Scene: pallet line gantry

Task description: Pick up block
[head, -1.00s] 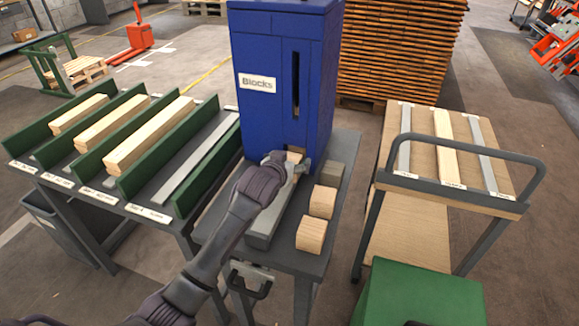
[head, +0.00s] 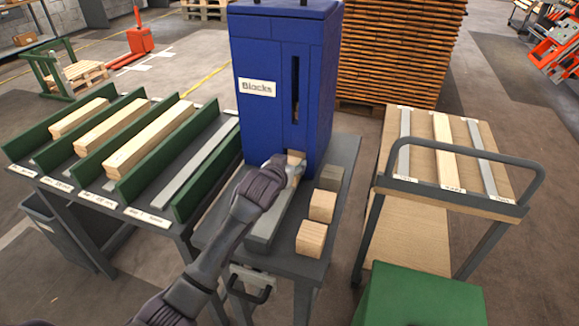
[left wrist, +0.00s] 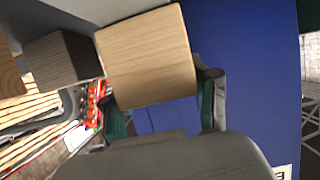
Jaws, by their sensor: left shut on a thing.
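A light wooden block (left wrist: 148,56) fills the middle of the left wrist view, between the fingers of my left gripper (left wrist: 160,95). In the head view my left gripper (head: 287,164) is at the foot of the blue dispenser marked "Blocks" (head: 262,125), shut on that block (head: 296,157), of which only a small part shows. Two more wooden blocks (head: 322,205) (head: 311,238) and a grey-brown block (head: 330,177) stand in a row to the right on the dark table. My right gripper is not in view.
The dark table (head: 285,262) carries the dispenser and a grey rail under my arm. A rack with green dividers (head: 205,172) holds boards at left. A cart (head: 425,220) with strips stands at right, behind a green box (head: 425,296).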

